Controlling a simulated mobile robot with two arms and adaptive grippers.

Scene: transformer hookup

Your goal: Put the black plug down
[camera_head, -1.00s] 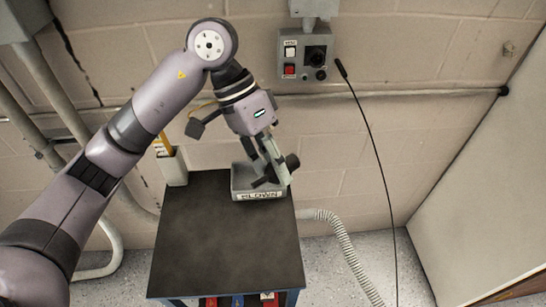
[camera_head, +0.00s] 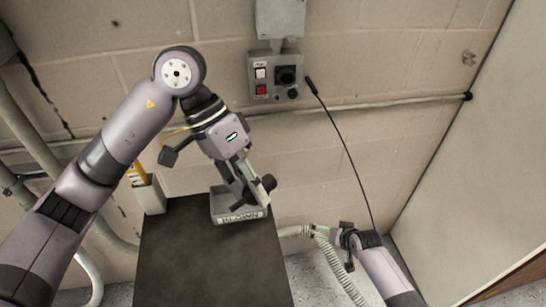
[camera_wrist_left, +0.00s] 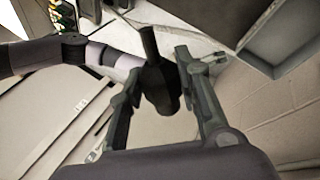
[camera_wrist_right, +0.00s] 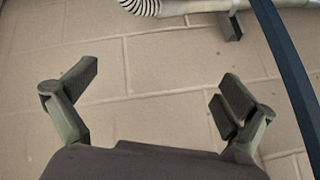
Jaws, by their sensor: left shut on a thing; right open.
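The black plug (camera_head: 267,184) is held between the fingers of my left gripper (camera_head: 248,187), over the right part of a small grey tray (camera_head: 226,204) on the dark cart top. In the left wrist view the black plug (camera_wrist_left: 160,88) shows between the two fingers (camera_wrist_left: 160,68). I cannot tell whether the plug touches the tray. My right gripper (camera_head: 343,240) is low at the right of the cart. In the right wrist view it is open and empty (camera_wrist_right: 158,90), facing the block wall.
A grey wall box (camera_head: 276,75) with a black socket and switches hangs above the cart (camera_head: 200,265). A thin black cable (camera_head: 347,150) hangs to its right. A ribbed hose (camera_head: 335,268) runs beside my right arm. The cart's front is clear.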

